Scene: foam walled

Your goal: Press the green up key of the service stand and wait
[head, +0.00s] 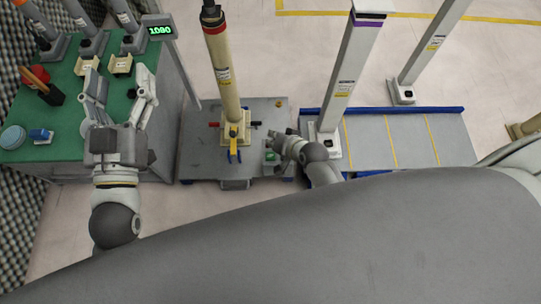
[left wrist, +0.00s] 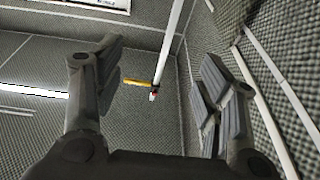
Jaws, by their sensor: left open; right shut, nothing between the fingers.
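The service stand appears to be the grey platform (head: 205,150) with a cream column (head: 225,75) on it, in the middle of the head view. A small box with a green key (head: 271,157) sits at its front right. My right gripper (head: 276,144) is shut and empty, right beside the green key and partly over its box; I cannot tell if it touches the key. My left gripper (head: 118,82) is open and empty above the green table; its spread fingers also show in the left wrist view (left wrist: 160,90).
The green table (head: 115,110) at left bears grey posts, cream blocks, a dark holder, a round teal tin (head: 12,137) and a blue item (head: 41,135). A green-digit display (head: 160,30) stands behind. A white column (head: 345,80) stands on a blue-edged platform (head: 410,140) at right.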

